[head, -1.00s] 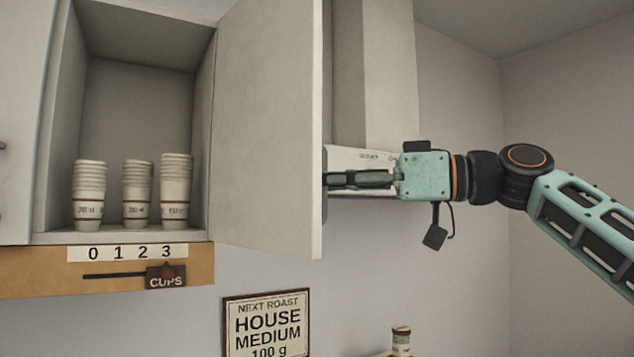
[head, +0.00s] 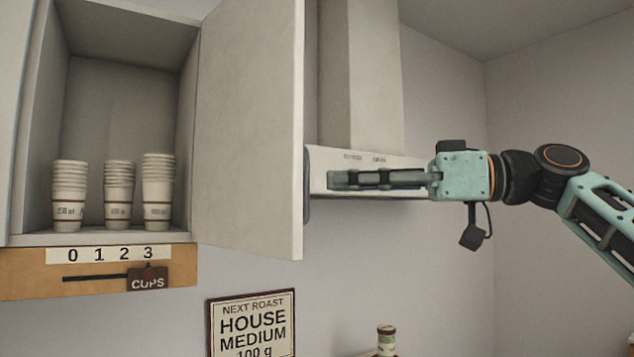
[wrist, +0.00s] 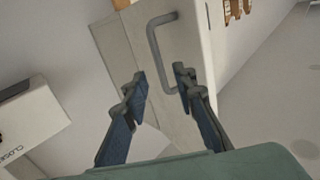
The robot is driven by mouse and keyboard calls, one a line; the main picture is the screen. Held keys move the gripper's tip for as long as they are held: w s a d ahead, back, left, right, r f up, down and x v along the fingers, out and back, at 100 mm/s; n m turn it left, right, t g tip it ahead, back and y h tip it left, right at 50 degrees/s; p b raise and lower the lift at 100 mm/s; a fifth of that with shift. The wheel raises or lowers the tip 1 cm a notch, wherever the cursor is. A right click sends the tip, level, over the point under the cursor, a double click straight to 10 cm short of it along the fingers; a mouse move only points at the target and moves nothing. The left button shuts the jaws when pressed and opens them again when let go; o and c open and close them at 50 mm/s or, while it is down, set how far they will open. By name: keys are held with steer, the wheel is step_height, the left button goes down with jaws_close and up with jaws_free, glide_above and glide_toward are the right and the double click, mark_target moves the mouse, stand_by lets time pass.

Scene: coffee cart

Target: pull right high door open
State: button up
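The right high door (head: 247,125) stands swung open in the head view, its inner face toward the cabinet with cups. In the wrist view the door (wrist: 187,75) shows its grey bar handle (wrist: 157,50) beyond the fingertips. My gripper (head: 330,180) is to the right of the door in the head view, with a gap between the fingertips and the door. In the wrist view my gripper (wrist: 160,80) has its two fingers spread apart with nothing held between them.
The open cabinet holds several stacked paper cups (head: 119,190). A range hood (head: 362,75) stands behind my gripper. A cup counter board (head: 100,270) and a roast sign (head: 250,325) are below.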

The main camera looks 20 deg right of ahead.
steer(key=v, duration=0.5)
steer(key=shift+d, duration=0.15)
steer(key=shift+s, duration=0.1)
steer(key=s+a+f+m+h, duration=0.3)
steer(key=a+f+h, duration=0.1)
steer(key=a+f, duration=0.35)
steer(key=s+a+f+m+h, duration=0.2)
steer(key=s+a+f+h, duration=0.15)
steer(key=a+f, duration=0.4)
steer(key=s+d+f+m+g+h, duration=0.1)
steer(key=f+m+h, duration=0.2)
steer(key=f, duration=1.2)
steer(key=s+d+f+m+g+h, duration=0.2)
steer(key=f+h, duration=0.3)
steer(key=f, duration=1.1)
steer(key=shift+d+m+g, duration=0.25)
steer(key=shift+m+g, duration=0.05)
steer(key=shift+m, duration=0.6)
steer(key=shift+a, duration=0.1)
